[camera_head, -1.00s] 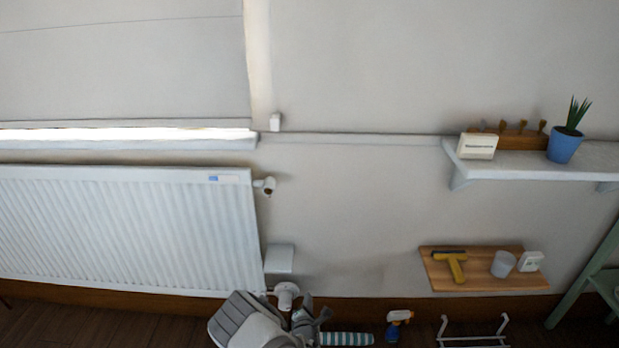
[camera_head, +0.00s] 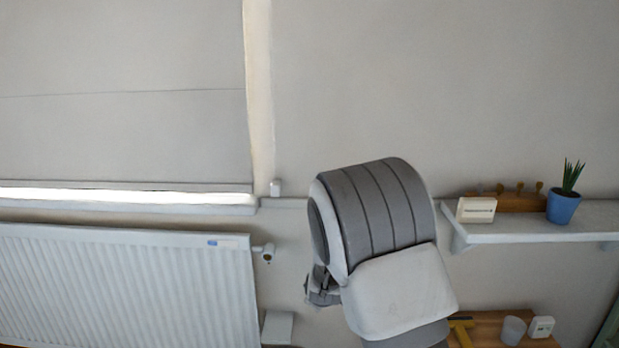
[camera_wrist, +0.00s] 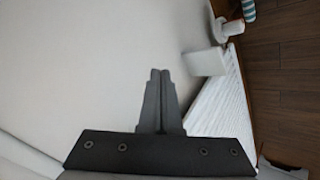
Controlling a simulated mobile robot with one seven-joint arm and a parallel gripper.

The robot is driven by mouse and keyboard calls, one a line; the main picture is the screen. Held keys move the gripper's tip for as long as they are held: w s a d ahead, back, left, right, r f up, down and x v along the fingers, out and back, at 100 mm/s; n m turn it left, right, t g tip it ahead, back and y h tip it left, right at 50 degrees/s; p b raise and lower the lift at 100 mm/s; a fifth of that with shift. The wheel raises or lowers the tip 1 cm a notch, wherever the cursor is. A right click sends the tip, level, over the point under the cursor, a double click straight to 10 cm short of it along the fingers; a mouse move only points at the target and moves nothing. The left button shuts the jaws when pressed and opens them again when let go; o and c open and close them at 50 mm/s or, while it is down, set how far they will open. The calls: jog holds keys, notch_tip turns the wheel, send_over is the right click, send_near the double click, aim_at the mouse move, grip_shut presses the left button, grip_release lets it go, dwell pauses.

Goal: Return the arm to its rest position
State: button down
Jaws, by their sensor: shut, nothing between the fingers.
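My gripper (camera_wrist: 160,73) points up in the wrist view, its two dark fingers together with nothing between them. In the head view my arm is raised in the middle of the picture, in front of the wall. Only a small dark part of the gripper (camera_head: 321,288) shows there, at the left of the arm's lower part. The fingertips are hidden in that view.
A white radiator (camera_head: 125,285) is on the wall at left. At right a white shelf (camera_head: 540,228) holds a blue plant pot (camera_head: 563,207) and a white box (camera_head: 476,210).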

jog(key=s+d+r+m+g+y, duration=0.1)
jog(key=s+d+r+m, duration=0.2)
jog(key=s+r, duration=0.45)
jog(key=s+d+r+m+g, duration=0.1)
jog(key=s+d+r+m, duration=0.1)
jog(key=s+r, duration=0.6)
jog(key=s+d+r+m, duration=0.2)
jog(key=s, duration=0.5)
jog(key=s+d+r+m+g+h, duration=0.1)
jog(key=s+d+r+m, duration=0.1)
jog(key=s, duration=0.5)
jog(key=s+d+r+m, duration=0.2)
jog(key=s+d, duration=0.1)
jog(key=s, duration=0.4)
notch_tip(320, 180, up, 27)
jog(key=p, duration=2.7)
jog(key=shift+w+a, duration=0.3)
jog(key=shift+w, duration=0.15)
jog(key=shift+f, duration=0.1)
